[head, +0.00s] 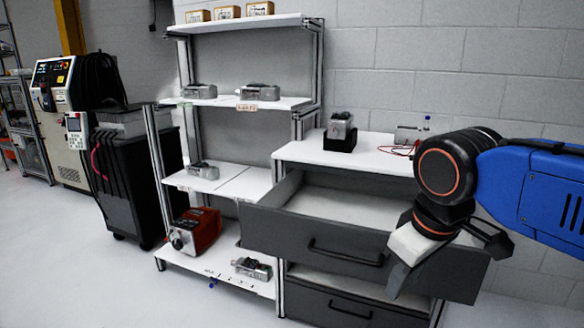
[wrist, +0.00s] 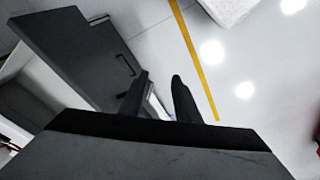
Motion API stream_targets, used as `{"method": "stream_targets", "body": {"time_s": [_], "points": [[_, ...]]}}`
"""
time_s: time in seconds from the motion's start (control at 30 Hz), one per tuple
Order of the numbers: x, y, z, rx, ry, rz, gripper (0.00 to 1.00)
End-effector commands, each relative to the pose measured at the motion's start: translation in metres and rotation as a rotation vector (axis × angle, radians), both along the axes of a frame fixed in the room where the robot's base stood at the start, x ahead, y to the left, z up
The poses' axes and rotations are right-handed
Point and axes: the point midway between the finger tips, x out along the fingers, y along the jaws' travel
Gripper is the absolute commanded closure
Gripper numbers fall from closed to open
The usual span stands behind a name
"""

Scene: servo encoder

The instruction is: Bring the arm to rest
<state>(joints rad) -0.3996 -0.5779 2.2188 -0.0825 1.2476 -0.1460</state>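My arm reaches in from the right of the head view, with a blue link (head: 535,190) and a dark wrist joint. My gripper (head: 400,278) points downward in front of the pulled-out upper drawer and hides part of its front. In the wrist view my gripper's two dark fingers (wrist: 160,88) stand apart with nothing between them. Floor shows beyond the fingertips. I cannot tell from the head view how close the fingers are to the drawer front.
The upper drawer (head: 282,230) stands open below the white worktop (head: 290,152); the drawer below it is also partly out. The drawer front (wrist: 85,45) shows in the wrist view. A shelf rack (head: 285,105) stands left, with a dark cart (head: 140,180) beyond. Floor at far left is clear.

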Motion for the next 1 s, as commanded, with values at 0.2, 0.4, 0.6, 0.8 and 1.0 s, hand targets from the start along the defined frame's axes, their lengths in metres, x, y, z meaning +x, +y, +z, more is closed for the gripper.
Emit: {"method": "stream_targets", "body": {"time_s": [0.2,0.4,0.6,0.8,1.0], "points": [[-0.015,-0.041,-0.042,0.065,-0.047,-0.208,0.71],[-0.03,-0.07,-0.08,0.118,-0.094,-0.387,0.71],[-0.041,-0.086,-0.104,0.152,-0.128,-0.503,0.71],[-0.043,-0.09,-0.111,0.162,-0.14,-0.535,0.71],[-0.043,-0.09,-0.111,0.162,-0.139,-0.533,0.71]]}}
